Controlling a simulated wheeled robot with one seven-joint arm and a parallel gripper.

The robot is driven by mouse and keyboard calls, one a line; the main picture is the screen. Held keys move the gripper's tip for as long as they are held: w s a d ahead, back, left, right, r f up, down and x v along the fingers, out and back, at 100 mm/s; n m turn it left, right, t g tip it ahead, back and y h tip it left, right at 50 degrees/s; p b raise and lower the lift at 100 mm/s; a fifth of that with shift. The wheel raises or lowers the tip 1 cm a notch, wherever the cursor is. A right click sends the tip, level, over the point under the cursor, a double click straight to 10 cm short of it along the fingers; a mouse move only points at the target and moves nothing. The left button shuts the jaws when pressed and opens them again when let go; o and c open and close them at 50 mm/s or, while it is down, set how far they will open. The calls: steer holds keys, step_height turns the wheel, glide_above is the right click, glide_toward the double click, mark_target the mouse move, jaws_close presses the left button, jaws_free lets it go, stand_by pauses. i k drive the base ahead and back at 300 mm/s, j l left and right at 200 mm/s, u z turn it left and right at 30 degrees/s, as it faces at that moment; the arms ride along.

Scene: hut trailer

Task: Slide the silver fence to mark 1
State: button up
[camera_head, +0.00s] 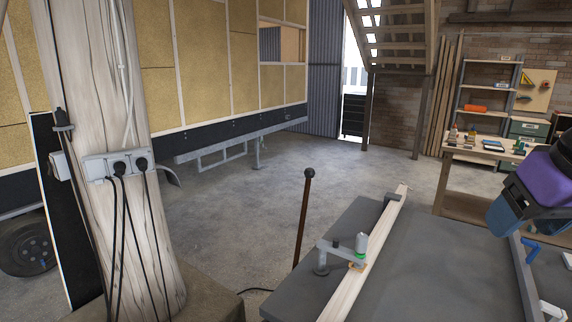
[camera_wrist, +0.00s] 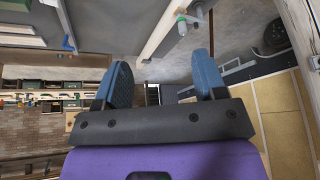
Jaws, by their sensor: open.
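A silver-grey rail (camera_head: 522,272) with a blue lever (camera_head: 530,246) lies along the right side of the grey table (camera_head: 440,262). It looks like the silver fence. The rail also shows at the upper left of the wrist view (camera_wrist: 66,22). My gripper (camera_head: 508,207), with blue fingers and a purple wrist, hangs above the far right of the table, over the rail's far end. In the wrist view my gripper (camera_wrist: 165,75) has its fingers apart with nothing between them. I cannot make out any numbered mark.
A pale wooden beam (camera_head: 372,245) lies along the table's left side, with a grey clamp fixture (camera_head: 322,257) beside it. A dark rod with a ball knob (camera_head: 308,173) rises left of the table. A thick wooden post (camera_head: 115,190) stands at left. Floor between is clear.

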mark_target(529, 294)
steer(key=l+z, duration=0.15)
steer(key=z, duration=1)
steer(key=k+l+z, duration=0.15)
steer(key=k+z, duration=0.35)
steer(key=i, duration=0.1)
